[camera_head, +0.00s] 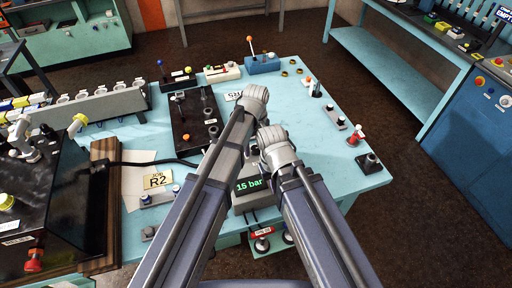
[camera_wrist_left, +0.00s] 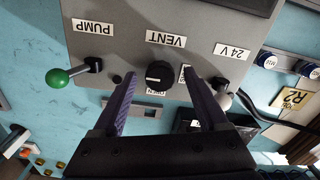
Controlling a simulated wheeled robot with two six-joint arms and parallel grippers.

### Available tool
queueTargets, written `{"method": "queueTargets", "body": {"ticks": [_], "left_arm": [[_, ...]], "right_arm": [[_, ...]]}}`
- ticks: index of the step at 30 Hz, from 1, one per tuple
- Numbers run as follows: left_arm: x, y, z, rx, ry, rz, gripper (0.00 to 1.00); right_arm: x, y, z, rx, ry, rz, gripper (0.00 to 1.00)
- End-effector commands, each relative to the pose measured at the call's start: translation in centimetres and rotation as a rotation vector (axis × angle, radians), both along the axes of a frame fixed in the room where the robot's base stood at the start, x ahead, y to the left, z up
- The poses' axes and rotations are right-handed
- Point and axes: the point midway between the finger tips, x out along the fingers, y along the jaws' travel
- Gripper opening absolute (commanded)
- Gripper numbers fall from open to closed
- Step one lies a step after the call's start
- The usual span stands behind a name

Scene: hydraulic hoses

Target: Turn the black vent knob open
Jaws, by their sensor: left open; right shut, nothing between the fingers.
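The black vent knob (camera_wrist_left: 159,74) sits on a grey panel (camera_wrist_left: 205,38) beside an upside-down VENT label (camera_wrist_left: 166,39) in the left wrist view. My left gripper (camera_wrist_left: 160,84) is open, its two dark fingers apart on either side of the knob in that view. I cannot tell whether they touch it. In the head view my left gripper (camera_head: 256,97) is the higher one; its fingers and the knob are hidden. My right gripper (camera_head: 274,138) is shut and empty just below it, its fingers not clearly seen.
The panel also has a green-ball lever (camera_wrist_left: 58,77) by a PUMP label and a light-coloured knob (camera_wrist_left: 224,100) near the 24 V label. A 15 bar display (camera_head: 250,184) shows between my arms. A black manifold block (camera_head: 192,120) stands on the blue table (camera_head: 318,160).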

Motion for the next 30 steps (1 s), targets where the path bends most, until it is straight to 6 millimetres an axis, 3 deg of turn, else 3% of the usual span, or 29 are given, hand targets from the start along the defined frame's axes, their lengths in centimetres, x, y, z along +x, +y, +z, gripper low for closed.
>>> {"method": "queueTargets", "body": {"ticks": [2,21,30], "left_arm": [[0.0,0.0,0.03,0.0,0.0,0.0,0.71],[-0.01,0.01,0.02,0.0,0.0,0.0,0.0],[-0.01,0.0,0.01,0.0,0.0,-0.019,0.0]], "right_arm": [[0.0,0.0,0.03,0.0,0.0,0.0,0.0],[0.0,0.0,0.02,0.0,0.0,0.0,0.0],[0.0,0.0,0.01,0.0,0.0,0.0,0.0]]}}
